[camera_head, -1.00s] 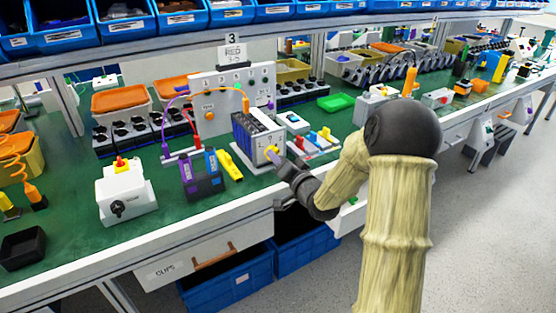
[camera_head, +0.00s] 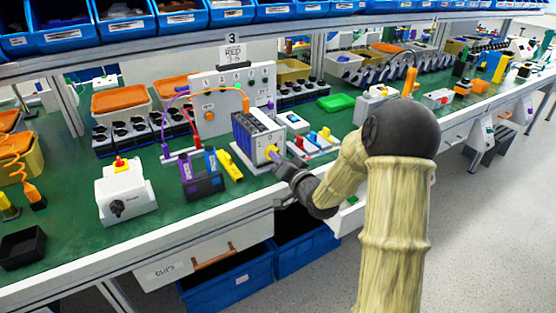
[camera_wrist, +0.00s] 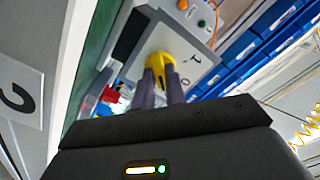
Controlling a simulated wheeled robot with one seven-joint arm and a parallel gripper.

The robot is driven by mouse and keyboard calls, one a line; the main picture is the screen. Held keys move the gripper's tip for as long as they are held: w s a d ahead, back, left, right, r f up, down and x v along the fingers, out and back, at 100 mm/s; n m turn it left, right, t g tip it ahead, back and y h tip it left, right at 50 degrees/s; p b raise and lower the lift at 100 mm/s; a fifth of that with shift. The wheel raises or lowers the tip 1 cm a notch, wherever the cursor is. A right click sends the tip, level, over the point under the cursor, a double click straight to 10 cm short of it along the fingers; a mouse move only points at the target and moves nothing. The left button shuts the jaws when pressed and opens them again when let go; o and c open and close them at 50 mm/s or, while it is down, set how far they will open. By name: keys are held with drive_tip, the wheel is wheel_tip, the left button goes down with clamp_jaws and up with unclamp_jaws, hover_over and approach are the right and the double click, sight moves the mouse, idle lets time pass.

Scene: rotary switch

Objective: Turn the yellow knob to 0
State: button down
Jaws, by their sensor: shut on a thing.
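The yellow knob (camera_head: 272,153) sits on the light front plate of a dark ribbed switch box (camera_head: 252,135) near the bench's front edge. In the wrist view, the knob (camera_wrist: 159,61) shows at the far ends of my gripper's two grey fingers. My gripper (camera_wrist: 161,78) is shut on the knob, with a finger on each side. In the head view, my gripper (camera_head: 280,161) reaches the knob from the front right. Dark marks, one like a 0, are on the plate beside the knob; the knob's exact pointing is hard to tell.
Purple and blue blocks in a dark holder (camera_head: 203,185) stand left of the switch box. Red, blue and yellow levers (camera_head: 318,138) lie to its right. A white box with a black dial (camera_head: 127,192) stands further left. The bench front edge is close below my gripper.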

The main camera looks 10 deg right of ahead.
drive_tip(key=n+b, duration=0.3)
drive_tip(key=n, duration=0.2)
drive_tip(key=shift+f, duration=0.2)
drive_tip(key=shift+r+n+b, duration=0.1)
drive_tip(key=shift+n+b, duration=1.25)
drive_tip(key=shift+n, duration=0.25)
drive_tip(key=c, duration=1.4)
unclamp_jaws()
drive_tip(key=shift+r, duration=0.1)
drive_tip(key=shift+c, duration=0.2)
drive_tip(key=shift+s, duration=0.1)
drive_tip(key=b+v, duration=0.5)
drive_tip(key=v, duration=1.2)
drive_tip(key=shift+s, duration=0.15)
